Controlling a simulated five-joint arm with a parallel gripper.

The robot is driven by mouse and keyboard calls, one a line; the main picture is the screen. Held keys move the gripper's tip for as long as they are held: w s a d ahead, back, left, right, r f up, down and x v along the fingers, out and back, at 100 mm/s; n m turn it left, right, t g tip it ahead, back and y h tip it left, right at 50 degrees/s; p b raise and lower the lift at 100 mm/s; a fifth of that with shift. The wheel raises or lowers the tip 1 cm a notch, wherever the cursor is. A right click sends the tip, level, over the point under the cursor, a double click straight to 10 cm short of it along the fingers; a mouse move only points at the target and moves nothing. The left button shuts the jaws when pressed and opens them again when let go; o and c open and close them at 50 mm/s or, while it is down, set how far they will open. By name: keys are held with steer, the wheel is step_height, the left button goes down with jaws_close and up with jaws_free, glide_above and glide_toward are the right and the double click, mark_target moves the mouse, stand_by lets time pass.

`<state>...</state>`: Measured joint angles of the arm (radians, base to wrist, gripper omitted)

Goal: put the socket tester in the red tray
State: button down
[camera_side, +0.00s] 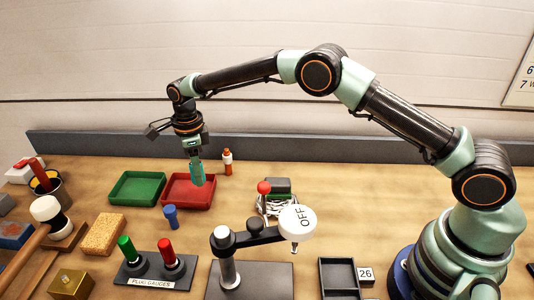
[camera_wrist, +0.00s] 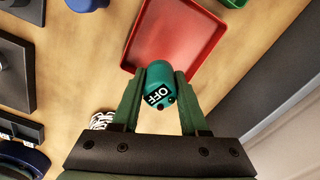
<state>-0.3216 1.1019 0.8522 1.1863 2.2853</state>
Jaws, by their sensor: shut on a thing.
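The socket tester (camera_wrist: 160,84) is a small teal rounded body with a black OFF label. It sits between the two fingers of my gripper (camera_wrist: 159,80), which is shut on it. In the side view my gripper (camera_side: 195,158) points down and the teal tester (camera_side: 198,176) hangs below it, in front of the red tray's interior. The red tray (camera_side: 178,205) is shallow and looks empty. In the wrist view the red tray (camera_wrist: 196,22) lies beyond the tester, which overlaps its near end. The exact height above the tray is unclear.
A green tray (camera_side: 136,190) stands left of the red tray. An orange bottle (camera_side: 227,163) stands behind it, and a blue peg (camera_side: 171,218) stands in front.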

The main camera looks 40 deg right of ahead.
mark_target(202, 194)
steer(key=shift+f, duration=2.15)
steer(key=shift+f, duration=0.15)
steer(key=shift+c, duration=2.1)
jaws_free()
